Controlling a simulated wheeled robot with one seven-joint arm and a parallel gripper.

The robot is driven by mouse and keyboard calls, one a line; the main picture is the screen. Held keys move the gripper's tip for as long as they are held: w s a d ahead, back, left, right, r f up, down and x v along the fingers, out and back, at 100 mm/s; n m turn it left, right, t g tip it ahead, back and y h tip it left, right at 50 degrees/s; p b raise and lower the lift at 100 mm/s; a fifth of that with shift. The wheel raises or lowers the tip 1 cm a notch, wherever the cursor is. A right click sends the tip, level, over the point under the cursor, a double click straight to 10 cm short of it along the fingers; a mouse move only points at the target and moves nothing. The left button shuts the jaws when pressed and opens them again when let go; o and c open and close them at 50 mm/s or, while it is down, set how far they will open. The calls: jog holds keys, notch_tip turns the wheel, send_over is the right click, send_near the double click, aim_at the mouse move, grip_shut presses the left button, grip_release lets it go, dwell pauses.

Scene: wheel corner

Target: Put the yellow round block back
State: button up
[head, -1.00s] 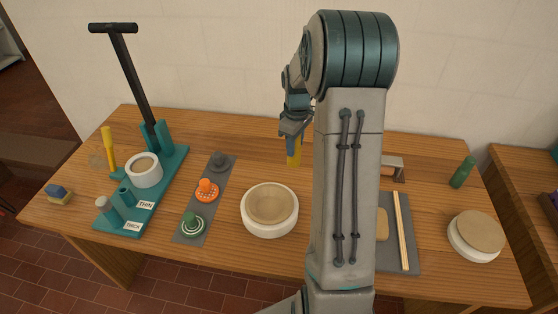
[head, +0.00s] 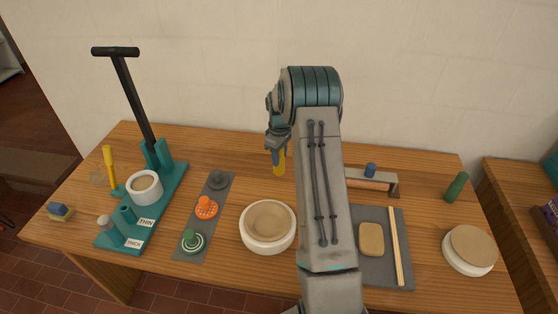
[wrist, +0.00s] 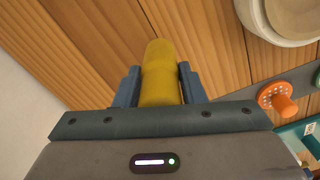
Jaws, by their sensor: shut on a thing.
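The yellow round block (head: 279,164) is in my gripper (head: 278,150), above the back middle of the wooden table. In the wrist view the yellow round block (wrist: 160,70) stands out between the two blue fingers of my gripper (wrist: 158,84), which are shut on it. Its far end points away from the palm over the table boards. The part of the block deep between the fingers is hidden. I cannot tell its exact height above the table.
A white bowl (head: 267,243) stands in front of the block. A grey strip (head: 213,222) with orange, green and grey pieces lies to its left, beside a teal stand (head: 168,192). A low rack (head: 393,184) with a blue piece (head: 370,170) is at right, behind a grey mat (head: 408,267).

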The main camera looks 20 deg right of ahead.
aim_at(279, 170)
jog(key=shift+w+f, duration=0.2)
jog(key=shift+f, duration=0.05)
notch_tip(279, 170, down, 3)
jog(key=shift+p, duration=0.6)
jog(key=shift+f+b, duration=0.4)
jog(key=shift+f, duration=0.05)
jog(key=o, duration=1)
jog(key=shift+r, duration=0.1)
jog(key=shift+r+p, duration=0.1)
jog(key=shift+p, duration=0.35)
